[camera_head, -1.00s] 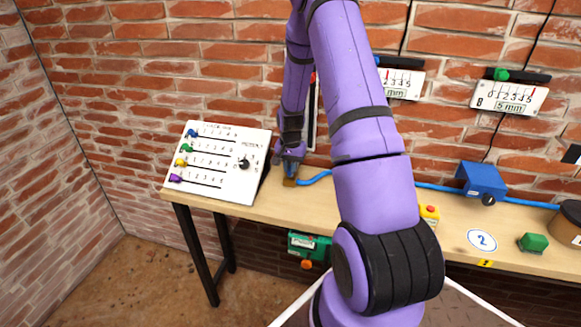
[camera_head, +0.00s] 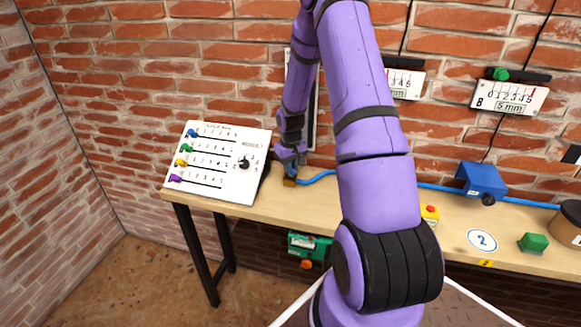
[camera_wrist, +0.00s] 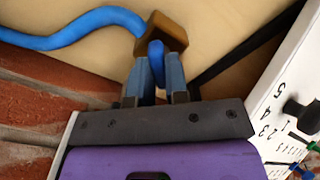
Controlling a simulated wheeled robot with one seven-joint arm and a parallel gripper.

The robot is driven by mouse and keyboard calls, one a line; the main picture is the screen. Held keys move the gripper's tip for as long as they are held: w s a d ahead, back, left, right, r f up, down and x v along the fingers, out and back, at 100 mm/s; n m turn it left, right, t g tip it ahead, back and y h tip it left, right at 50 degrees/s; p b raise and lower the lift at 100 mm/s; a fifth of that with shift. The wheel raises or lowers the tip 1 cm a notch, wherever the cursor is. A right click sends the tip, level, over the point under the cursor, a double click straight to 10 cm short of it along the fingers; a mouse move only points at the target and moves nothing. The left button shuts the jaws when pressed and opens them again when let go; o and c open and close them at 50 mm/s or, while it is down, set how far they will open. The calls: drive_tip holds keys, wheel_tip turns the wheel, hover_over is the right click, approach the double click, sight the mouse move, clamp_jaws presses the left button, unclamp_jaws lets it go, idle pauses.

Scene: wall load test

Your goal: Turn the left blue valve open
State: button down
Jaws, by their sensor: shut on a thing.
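The left blue valve has a brass-brown body (camera_wrist: 168,35) with a blue handle (camera_wrist: 156,52), seen in the wrist view. My gripper (camera_wrist: 157,72) is shut on the blue handle, one finger on each side of it. The head view shows my gripper (camera_head: 291,170) low over the table's back edge, right of the slanted panel. The valve body (camera_head: 290,182) is a small brown spot under it there. The fingers hide part of the handle, and its exact angle is hard to tell.
A blue hose (camera_head: 318,178) runs right from the valve along the wall. The white slider panel (camera_head: 216,162) stands close left of my gripper. A blue box (camera_head: 482,180), a red button on a yellow box (camera_head: 429,214) and a green block (camera_head: 533,242) are farther right on the table (camera_head: 360,210).

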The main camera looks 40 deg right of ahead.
drive_tip(key=n, duration=0.4)
drive_tip(key=shift+n, duration=0.3)
drive_tip(key=n, duration=0.4)
idle(0.3)
drive_tip(key=c, duration=1.1)
unclamp_jaws()
wheel_tip(320, 180, up, 11)
drive_tip(key=shift+f, duration=0.1)
